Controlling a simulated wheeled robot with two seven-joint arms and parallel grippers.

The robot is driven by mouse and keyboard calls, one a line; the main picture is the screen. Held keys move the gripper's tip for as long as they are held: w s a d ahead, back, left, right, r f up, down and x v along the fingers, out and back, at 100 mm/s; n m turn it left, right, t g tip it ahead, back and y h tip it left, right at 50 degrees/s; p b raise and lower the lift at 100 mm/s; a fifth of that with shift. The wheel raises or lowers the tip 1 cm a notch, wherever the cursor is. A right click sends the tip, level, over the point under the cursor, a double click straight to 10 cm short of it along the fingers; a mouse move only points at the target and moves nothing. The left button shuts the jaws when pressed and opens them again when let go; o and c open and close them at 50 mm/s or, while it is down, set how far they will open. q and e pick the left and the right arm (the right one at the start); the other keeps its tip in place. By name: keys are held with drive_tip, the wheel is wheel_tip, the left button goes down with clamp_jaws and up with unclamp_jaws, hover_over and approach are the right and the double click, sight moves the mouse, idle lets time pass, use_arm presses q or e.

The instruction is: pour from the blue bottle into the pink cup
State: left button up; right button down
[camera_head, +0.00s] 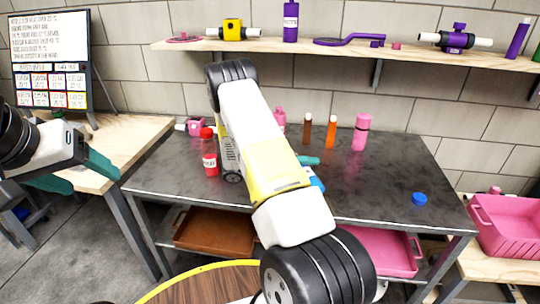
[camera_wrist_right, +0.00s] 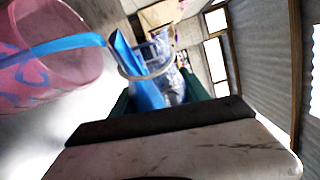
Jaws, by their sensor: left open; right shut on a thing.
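My right gripper (camera_wrist_right: 165,105) is shut on the blue bottle (camera_wrist_right: 145,85), which is tilted in the right wrist view. The pink cup (camera_wrist_right: 75,65) is at the upper left there, close to the bottle. A blue band, which looks like liquid, runs from near the bottle across the cup's opening. In the head view my right arm hides most of this; a bit of the blue bottle (camera_head: 315,181) shows beside it, and I cannot make out the cup. My left gripper (camera_head: 78,174) is open and empty at the left, away from the dark table.
A red bottle (camera_head: 210,158), brown bottle (camera_head: 307,130), orange bottle (camera_head: 331,132) and pink bottle (camera_head: 361,133) stand on the dark table (camera_head: 385,180). A blue cap (camera_head: 419,199) lies at its right. A wooden shelf (camera_head: 350,49) runs above. The table's right part is mostly clear.

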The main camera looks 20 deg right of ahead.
drive_tip(key=shift+r+n, duration=0.3)
drive_tip(key=shift+n, duration=0.1)
idle(1.6)
drive_tip(key=shift+s+f+m, duration=0.15)
drive_tip(key=shift+f+m, duration=0.35)
drive_tip(key=shift+m, duration=0.1)
drive_tip(key=shift+s+f+m, duration=0.15)
drive_tip(key=shift+f+m, duration=0.35)
drive_tip(key=shift+m, duration=0.1)
drive_tip(key=shift+f+m+t+y, duration=0.1)
drive_tip(key=shift+m+t+y, duration=0.5)
drive_tip(key=shift+m, duration=0.4)
drive_tip(key=shift+w+r+m, duration=0.1)
drive_tip(key=shift+r+m, duration=0.3)
drive_tip(key=shift+r, duration=0.2)
drive_tip(key=shift+w+r+m+t+y, duration=0.1)
drive_tip(key=shift+w+m+t+y, duration=0.25)
drive_tip(key=shift+m, duration=0.45)
drive_tip(key=shift+w+f+m+t+y, duration=0.25)
drive_tip(key=shift+f+m+t, duration=0.3)
drive_tip(key=shift+m, duration=0.25)
drive_tip(key=shift+s+r+m+t+b, duration=0.3)
drive_tip(key=shift+s+m+t+b, duration=0.35)
drive_tip(key=shift+m, duration=0.35)
drive_tip(key=m+t, duration=0.2)
drive_tip(key=m, duration=0.1)
drive_tip(key=shift+s+f+y+b, duration=0.2)
drive_tip(key=shift+y+b, duration=0.1)
